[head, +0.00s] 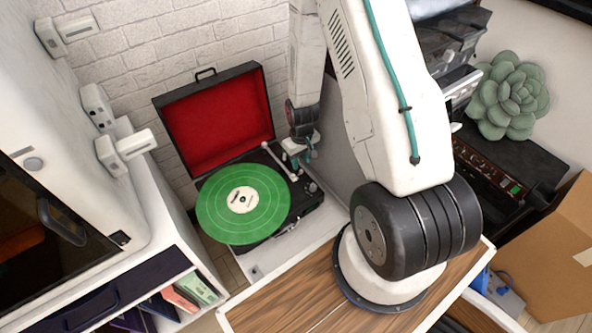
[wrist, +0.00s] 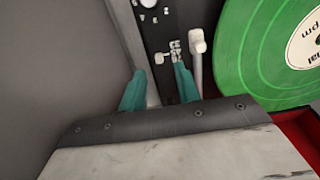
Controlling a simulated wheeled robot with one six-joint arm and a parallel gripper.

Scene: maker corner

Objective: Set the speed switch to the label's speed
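The record player (head: 272,214) stands open on a white surface, with a green record (head: 215,211) on it. The record's pale label (head: 242,199) also shows in the wrist view (wrist: 305,45); "rpm" is partly legible there, but no speed number is. Small pale controls (wrist: 148,4) and a metallic fitting (wrist: 176,50) sit on the black deck; I cannot tell which is the speed switch or its setting. My gripper (head: 299,158) is over the deck's back right, beside the tonearm (head: 279,160). In the wrist view its teal fingers (wrist: 160,82) are apart with nothing between them.
The raised red-lined lid (head: 218,122) stands behind the record. The white tonearm (wrist: 197,60) lies close to my right finger in the wrist view. A grey panel (head: 340,150) rises just right of the player. A white cabinet (head: 60,130) stands at left.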

